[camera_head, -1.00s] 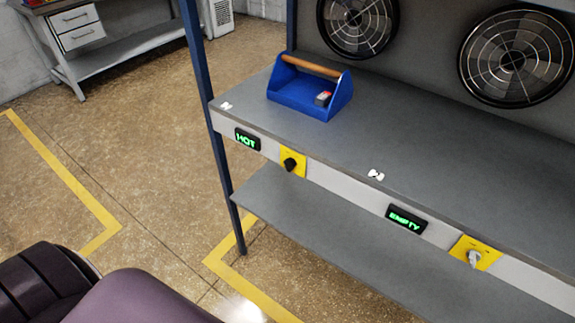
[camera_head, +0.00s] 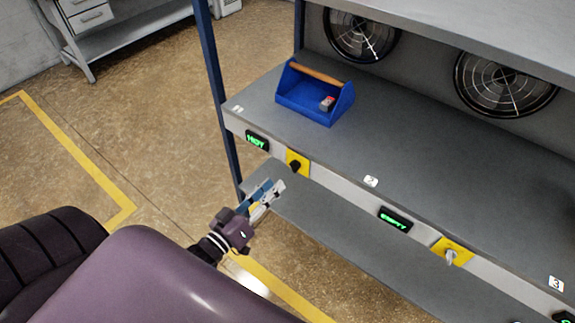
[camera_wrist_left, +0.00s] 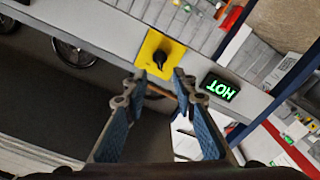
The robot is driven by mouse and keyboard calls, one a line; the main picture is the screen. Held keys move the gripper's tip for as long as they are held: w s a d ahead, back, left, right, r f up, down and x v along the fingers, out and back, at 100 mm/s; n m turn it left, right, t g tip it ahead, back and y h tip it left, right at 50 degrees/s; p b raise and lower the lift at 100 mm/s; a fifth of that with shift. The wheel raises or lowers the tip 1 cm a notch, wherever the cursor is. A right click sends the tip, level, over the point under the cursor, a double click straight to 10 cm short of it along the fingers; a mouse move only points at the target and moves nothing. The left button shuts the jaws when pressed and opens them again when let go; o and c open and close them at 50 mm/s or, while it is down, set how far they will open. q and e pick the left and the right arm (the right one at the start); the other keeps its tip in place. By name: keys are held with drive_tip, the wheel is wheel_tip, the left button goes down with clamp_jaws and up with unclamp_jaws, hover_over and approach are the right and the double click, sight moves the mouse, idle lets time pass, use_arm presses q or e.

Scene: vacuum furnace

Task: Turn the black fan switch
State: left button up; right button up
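The black fan switch (camera_head: 296,167) is a knob on a yellow plate (camera_head: 292,157) on the shelf's front edge, beside the sign reading HOT (camera_head: 257,140). In the left wrist view the knob (camera_wrist_left: 160,58) lies just beyond my fingertips, roughly centred between them. My left gripper (camera_head: 274,187) is open and empty, below and left of the switch in the head view. In the left wrist view its fingers (camera_wrist_left: 160,76) stand apart with a gap around the knob's line; contact is not visible. My right gripper is not in view.
A blue tray (camera_head: 287,95) with a wooden handle and a small grey-red item stands on the shelf (camera_head: 440,155) above the switch. A second yellow plate with a light-coloured knob (camera_head: 450,257) and an EMPTY sign (camera_head: 395,219) are further right. Two fans (camera_head: 505,84) are behind.

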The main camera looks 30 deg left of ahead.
sight(291, 168)
use_arm(q)
drive_tip(key=w, duration=0.2)
drive_tip(key=w+p, duration=0.1)
drive_tip(key=w, duration=0.2)
drive_tip(key=w+d, duration=0.1)
drive_tip(key=w, duration=0.1)
drive_tip(key=shift+w, duration=0.3)
clamp_jaws()
